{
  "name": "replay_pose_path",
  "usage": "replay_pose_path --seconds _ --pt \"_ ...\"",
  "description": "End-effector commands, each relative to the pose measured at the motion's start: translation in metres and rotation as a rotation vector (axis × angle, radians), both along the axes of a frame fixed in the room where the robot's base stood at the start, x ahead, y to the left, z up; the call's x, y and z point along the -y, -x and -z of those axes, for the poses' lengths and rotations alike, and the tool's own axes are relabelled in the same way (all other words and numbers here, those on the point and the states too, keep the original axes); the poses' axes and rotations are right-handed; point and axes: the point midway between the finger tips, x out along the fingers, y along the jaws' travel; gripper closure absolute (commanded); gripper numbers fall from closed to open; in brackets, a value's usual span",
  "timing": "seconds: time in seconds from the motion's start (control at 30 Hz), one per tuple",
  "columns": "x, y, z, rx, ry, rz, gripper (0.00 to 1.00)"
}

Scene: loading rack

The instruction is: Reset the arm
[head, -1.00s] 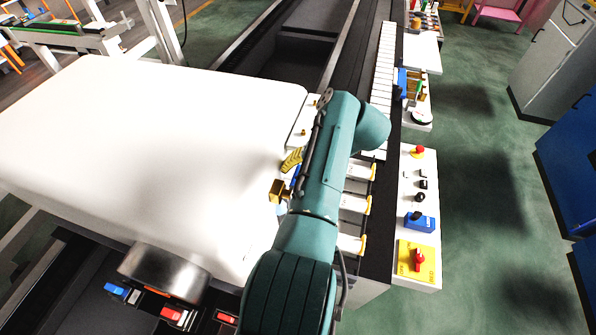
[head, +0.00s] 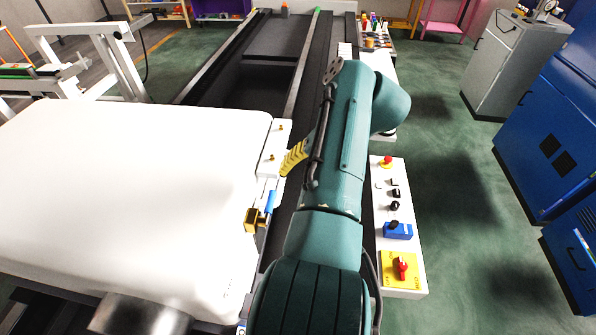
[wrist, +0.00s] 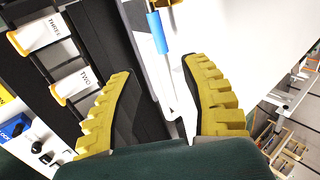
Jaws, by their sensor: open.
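My arm (head: 337,150) reaches forward over the dark rail beside the big white block. One yellow ridged finger of my gripper (head: 293,158) shows past the arm, near the white block's right edge. In the wrist view, both yellow fingers of my gripper (wrist: 158,68) are spread apart with nothing held between them. In the head view the blue cylinder (head: 270,201) sits beside a brass block (head: 252,219), on the near side of the finger.
The white block (head: 130,190) fills the left. A control panel (head: 410,240) with a red knob and buttons stands right of my arm. White tags marked THREE (wrist: 40,33) and TWO (wrist: 75,84) show in the wrist view. Blue cabinets (head: 545,130) stand right, beyond open green floor.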

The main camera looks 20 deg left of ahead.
Motion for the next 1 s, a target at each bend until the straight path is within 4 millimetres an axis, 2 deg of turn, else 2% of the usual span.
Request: replay_pose_path --seconds 0.27,0.37,0.5,0.6,0.73,0.87,0.97,1.0 --pt "0.002 0.0 0.001 -0.001 0.0 0.003 0.54" --pt "0.005 0.008 0.032 -0.053 0.004 0.008 0.54" --pt "0.015 0.019 0.091 -0.103 0.011 0.023 0.54" --pt "0.026 0.016 0.118 -0.055 0.033 0.047 0.54" --pt "0.042 0.005 0.14 0.074 0.067 0.097 0.54" --pt "0.064 -0.009 0.144 0.276 0.108 0.172 0.54" --pt "0.084 -0.015 0.126 0.476 0.141 0.241 0.54" --pt "0.093 -0.015 0.114 0.562 0.154 0.27 0.54"
